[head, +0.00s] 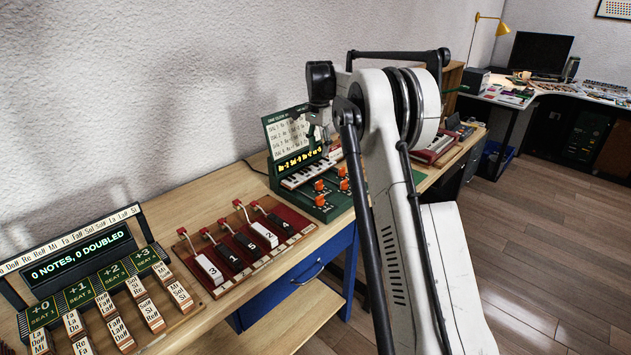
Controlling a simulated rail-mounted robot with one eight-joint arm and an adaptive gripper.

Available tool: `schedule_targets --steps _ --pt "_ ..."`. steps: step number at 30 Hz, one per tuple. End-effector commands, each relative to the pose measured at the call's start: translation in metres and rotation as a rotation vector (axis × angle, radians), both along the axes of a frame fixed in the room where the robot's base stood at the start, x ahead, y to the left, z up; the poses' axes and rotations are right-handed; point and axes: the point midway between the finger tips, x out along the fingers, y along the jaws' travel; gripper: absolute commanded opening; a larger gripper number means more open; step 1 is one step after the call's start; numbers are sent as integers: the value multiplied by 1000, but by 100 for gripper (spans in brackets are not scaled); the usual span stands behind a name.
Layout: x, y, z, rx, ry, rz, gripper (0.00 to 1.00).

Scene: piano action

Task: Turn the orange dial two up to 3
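Several small orange dials (320,186) sit on the top of a green device (328,211), in the middle of the head view. Their settings and number labels are too small to read. The device has a small keyboard (303,175), a dark display with yellow text, and a white card with lines of text on its raised back. My gripper (319,132) hangs from the dark wrist, in front of the card and display in the picture, above the dials. It looks apart from them. Its fingers are too small and partly hidden to tell if they are open.
Left of the device, a red rack (243,249) holds numbered white and black keys with red levers. At far left, a board (85,290) has note blocks and a "0 NOTES, 0 DOUBLED" display. My arm hides the bench's right part. A desk (553,92) stands at back right.

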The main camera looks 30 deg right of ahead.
Motion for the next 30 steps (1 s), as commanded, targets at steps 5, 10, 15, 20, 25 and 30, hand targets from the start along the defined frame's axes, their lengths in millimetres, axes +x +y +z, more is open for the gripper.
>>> schedule_targets --steps 5,10,15,20,25,30 --pt "0 0 -24 0 0 1 33" --pt "0 0 -56 0 -1 1 33" --pt "0 1 -87 0 -1 1 33" --pt "0 1 -112 0 -1 2 33" --pt "0 1 -127 -1 -1 2 33" --pt "0 1 -132 -1 -1 2 33"
